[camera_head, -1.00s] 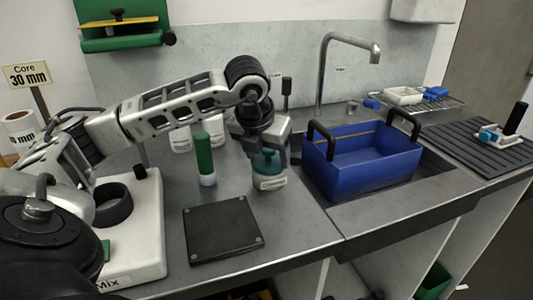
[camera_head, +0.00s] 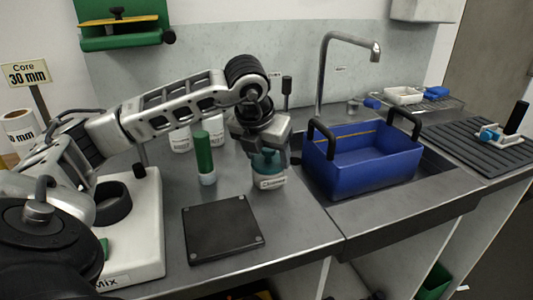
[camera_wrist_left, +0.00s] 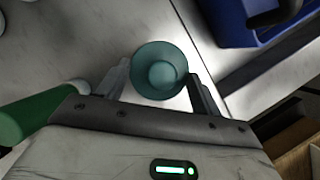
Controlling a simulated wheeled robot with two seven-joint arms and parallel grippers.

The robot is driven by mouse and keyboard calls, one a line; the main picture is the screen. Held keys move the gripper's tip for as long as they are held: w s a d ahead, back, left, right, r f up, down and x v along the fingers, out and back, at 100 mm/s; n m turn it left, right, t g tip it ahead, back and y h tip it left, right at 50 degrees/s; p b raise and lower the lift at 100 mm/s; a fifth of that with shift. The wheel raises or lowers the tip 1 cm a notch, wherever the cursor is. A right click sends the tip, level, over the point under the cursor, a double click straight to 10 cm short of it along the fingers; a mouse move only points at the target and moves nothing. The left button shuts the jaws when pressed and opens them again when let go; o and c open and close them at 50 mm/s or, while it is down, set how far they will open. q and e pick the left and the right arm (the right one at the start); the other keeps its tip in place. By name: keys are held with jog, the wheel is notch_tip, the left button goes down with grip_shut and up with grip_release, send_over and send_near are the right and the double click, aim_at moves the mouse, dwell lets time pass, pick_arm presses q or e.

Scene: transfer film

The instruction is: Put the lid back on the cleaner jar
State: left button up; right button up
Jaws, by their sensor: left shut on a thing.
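The cleaner jar (camera_head: 270,182) stands upright on the steel counter, a pale jar with a white label, left of the blue crate. Its teal lid (camera_head: 265,161) is at the jar's top; I cannot tell whether it is fully seated. My left gripper (camera_head: 267,157) points down over the jar and is shut on the lid. In the left wrist view the round lid (camera_wrist_left: 160,72) sits between the two fingers (camera_wrist_left: 161,88) and hides the jar below. My right gripper is in neither view.
A green-capped tube (camera_head: 205,160) stands just left of the jar. A dark square plate (camera_head: 223,229) lies in front. The blue crate (camera_head: 365,178) with black handles is in the sink at right, under the tap (camera_head: 322,75). White bottles (camera_head: 181,140) stand behind.

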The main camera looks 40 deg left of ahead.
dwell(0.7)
pick_arm(q)
jog(key=o, duration=1.2)
jog(key=shift+o, duration=0.2)
jog(key=shift+r, duration=0.15)
jog(key=shift+r+p, duration=2.45)
jog(key=shift+r, duration=0.95)
jog(key=shift+c, duration=0.3)
